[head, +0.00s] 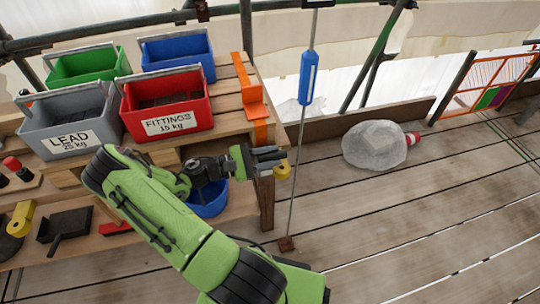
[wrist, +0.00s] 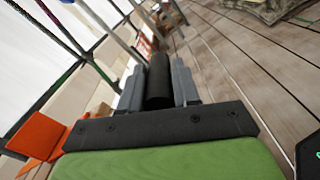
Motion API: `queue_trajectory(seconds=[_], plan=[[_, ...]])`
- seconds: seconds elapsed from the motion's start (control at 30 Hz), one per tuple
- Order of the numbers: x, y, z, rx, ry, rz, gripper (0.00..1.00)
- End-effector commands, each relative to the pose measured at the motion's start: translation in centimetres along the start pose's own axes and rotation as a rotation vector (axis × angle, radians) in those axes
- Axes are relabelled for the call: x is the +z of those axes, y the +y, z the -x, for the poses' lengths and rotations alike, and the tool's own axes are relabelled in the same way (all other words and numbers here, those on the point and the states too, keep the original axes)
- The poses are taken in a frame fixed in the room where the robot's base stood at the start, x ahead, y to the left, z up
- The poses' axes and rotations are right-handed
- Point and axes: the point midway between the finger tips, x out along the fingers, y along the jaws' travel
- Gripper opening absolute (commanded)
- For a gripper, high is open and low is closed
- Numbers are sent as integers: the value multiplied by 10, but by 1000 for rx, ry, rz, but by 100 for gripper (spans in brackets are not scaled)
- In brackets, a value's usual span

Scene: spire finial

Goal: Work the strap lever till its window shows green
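My gripper (head: 268,156) is at the right end of the bench, just below a strip of orange strap (head: 261,132) on its edge. In the wrist view a black cylindrical grip (wrist: 159,82) lies between my gripper's two grey fingers (wrist: 158,92), with little or no gap on either side. It looks like the strap lever's handle, but the rest of the lever is hidden. A small yellow part (head: 283,172) shows just past the fingertips. I cannot make out a window or its colour.
Red (head: 168,103), grey (head: 70,122), green (head: 88,65) and blue (head: 178,57) bins stand on the bench. A thin rod with a blue body (head: 307,78) rises just right of my gripper. A wrapped bundle (head: 375,144) lies on the planks; the floor at right is mostly clear.

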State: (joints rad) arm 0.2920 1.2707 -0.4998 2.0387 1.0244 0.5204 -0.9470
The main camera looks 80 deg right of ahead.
Motion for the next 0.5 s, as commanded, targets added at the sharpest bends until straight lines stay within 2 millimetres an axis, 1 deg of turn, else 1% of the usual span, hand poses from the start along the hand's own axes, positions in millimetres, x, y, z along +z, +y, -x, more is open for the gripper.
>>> queue_trajectory(seconds=[0.03, 0.1, 0.13, 0.5], plan=[[0, 0, 0, 0, 0, 0, 40], [0, 0, 0, 0, 0, 0, 50], [0, 0, 0, 0, 0, 0, 53], [0, 0, 1, 1, -1, 1, 53]])
